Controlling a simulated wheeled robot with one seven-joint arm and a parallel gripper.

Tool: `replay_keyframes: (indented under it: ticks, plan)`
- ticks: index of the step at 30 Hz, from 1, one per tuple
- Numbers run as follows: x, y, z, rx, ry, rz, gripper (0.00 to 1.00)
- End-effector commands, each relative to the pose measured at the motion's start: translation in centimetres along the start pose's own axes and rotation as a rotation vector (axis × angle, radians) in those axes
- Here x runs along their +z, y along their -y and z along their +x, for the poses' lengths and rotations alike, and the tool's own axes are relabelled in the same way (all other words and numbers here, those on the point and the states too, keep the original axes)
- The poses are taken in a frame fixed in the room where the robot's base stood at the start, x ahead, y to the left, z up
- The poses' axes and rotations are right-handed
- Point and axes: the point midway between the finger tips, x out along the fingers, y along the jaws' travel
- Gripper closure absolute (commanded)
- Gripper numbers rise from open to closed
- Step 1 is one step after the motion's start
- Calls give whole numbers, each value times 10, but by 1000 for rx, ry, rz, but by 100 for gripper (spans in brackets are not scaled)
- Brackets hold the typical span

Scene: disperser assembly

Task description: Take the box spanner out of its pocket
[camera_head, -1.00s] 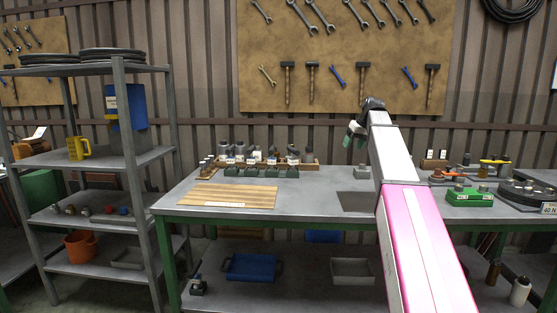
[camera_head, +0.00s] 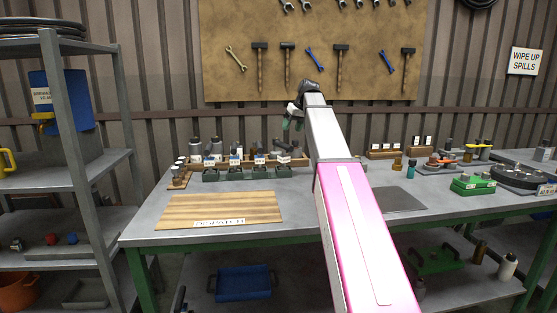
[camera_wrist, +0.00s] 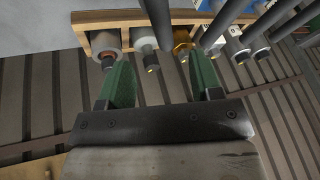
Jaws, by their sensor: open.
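My gripper (camera_head: 293,122) is open, with green fingers, raised above the back of the bench. In the wrist view its fingers (camera_wrist: 161,82) are apart with nothing between them. A wooden rack (camera_wrist: 100,16) holding several tools and cylinders lies beyond the fingertips in that view. Dark rods cross in front of it, and a gold-coloured piece (camera_wrist: 182,45) is among the cylinders. The same kind of rack (camera_head: 300,160) stands at the bench's back in the head view. I cannot tell which of the held pieces is the box spanner.
Dark green bins (camera_head: 238,175) stand in front of the rack. A striped wooden board (camera_head: 210,208) lies on the bench's front left. A grey plate (camera_head: 400,200) lies right of my arm. A green block (camera_head: 473,184) and other parts crowd the right end. A shelf unit stands left.

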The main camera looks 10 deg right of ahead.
Motion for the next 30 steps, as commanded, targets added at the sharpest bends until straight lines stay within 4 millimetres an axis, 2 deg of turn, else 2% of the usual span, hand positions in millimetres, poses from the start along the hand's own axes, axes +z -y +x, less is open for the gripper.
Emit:
replay_keyframes:
  ticks: [9,17,25,30]
  plan:
    - [0,1,43,-1,2,0,41]
    - [1,1,61,0,1,0,41]
    - [3,2,97,-1,2,0,41]
    - [3,2,104,0,0,0,41]
